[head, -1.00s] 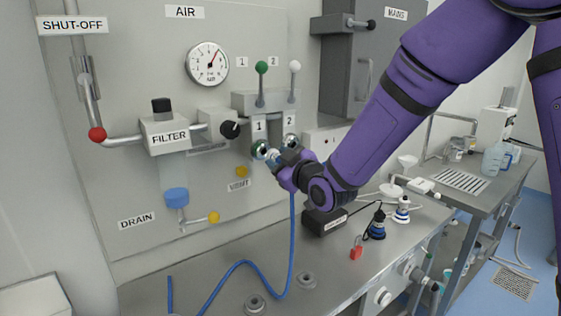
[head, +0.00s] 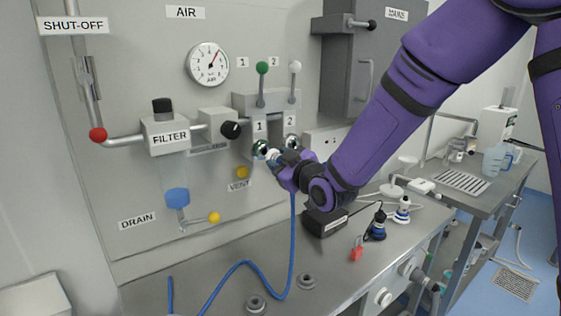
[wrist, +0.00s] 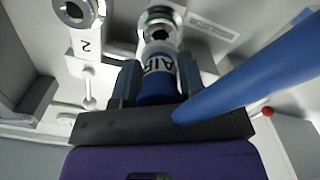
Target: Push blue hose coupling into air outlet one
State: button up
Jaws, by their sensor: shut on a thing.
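Air outlet one (head: 260,149) is a round metal port with a green ring, under the label 1 on the panel. It also shows in the wrist view (wrist: 160,20). My gripper (head: 278,158) is right in front of it. It is shut on the blue hose coupling (wrist: 158,84), which carries a white AIR band and has a metal nose pointing at outlet one. The nose is at or very near the port; I cannot tell whether it is seated. The blue hose (head: 292,240) hangs from the coupling to the bench. Outlet two (head: 290,141) is just to the right, empty in the wrist view (wrist: 75,12).
Green (head: 262,67) and white (head: 295,67) levers stand above the outlets. A yellow vent knob (head: 242,172) is below left.

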aim_at(272, 153)
jog(key=shift+x, duration=1.8)
dwell(0.9)
jog(key=o, duration=1.2)
jog(key=v, duration=1)
jog(key=shift+s+d, duration=0.2)
jog(key=shift+s, duration=0.1)
